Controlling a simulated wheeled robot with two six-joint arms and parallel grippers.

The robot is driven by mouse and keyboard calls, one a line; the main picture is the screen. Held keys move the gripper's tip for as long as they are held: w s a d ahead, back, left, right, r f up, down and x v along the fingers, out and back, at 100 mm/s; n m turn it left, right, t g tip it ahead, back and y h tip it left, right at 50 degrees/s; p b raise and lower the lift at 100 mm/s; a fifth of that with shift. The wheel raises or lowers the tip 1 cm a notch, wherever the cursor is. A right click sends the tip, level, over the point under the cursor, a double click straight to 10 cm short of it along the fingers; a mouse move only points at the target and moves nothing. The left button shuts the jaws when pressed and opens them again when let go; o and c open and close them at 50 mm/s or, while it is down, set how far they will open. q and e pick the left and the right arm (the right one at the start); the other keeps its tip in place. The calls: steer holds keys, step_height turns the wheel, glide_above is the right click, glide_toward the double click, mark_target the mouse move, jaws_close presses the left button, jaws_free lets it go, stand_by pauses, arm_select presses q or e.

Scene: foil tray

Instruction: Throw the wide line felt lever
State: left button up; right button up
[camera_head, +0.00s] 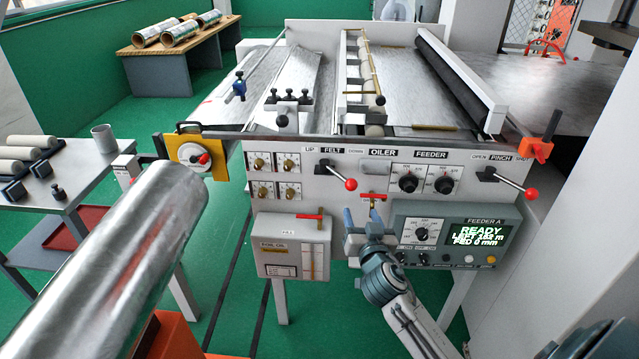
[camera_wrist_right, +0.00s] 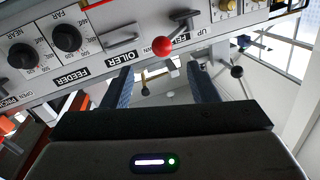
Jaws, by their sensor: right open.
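The felt lever (camera_head: 339,176) is on the machine's front panel, under the label FELT, between UP and DOWN. My right gripper (camera_head: 362,212) is open and empty, pointing up, a little below and right of the knob. Its two blue fingers (camera_wrist_right: 160,75) appear apart from the lever. My left gripper is out of view.
A red T-handle (camera_head: 373,197) sits close by the right gripper. The feeder display box (camera_head: 455,235) is just right, and a grey box with a red handle (camera_head: 291,245) is left. The pinch lever (camera_head: 510,182) is further right. A large silver roll (camera_head: 130,255) fills the lower left.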

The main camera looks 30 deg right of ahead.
mark_target(352, 190)
steer(key=p+x, duration=0.1)
steer(key=x, duration=0.2)
steer(key=p+x, duration=0.1)
steer(key=x, duration=0.2)
steer(key=r+p+x, duration=0.1)
steer(key=x, duration=0.2)
steer(key=shift+w+d+p, duration=0.15)
steer(key=shift+w+p, duration=0.15)
steer(key=shift+w, duration=0.05)
steer(key=shift+w+d+f, duration=0.15)
steer(key=shift+w+d, duration=0.1)
steer(key=shift+w, duration=0.3)
jaws_close()
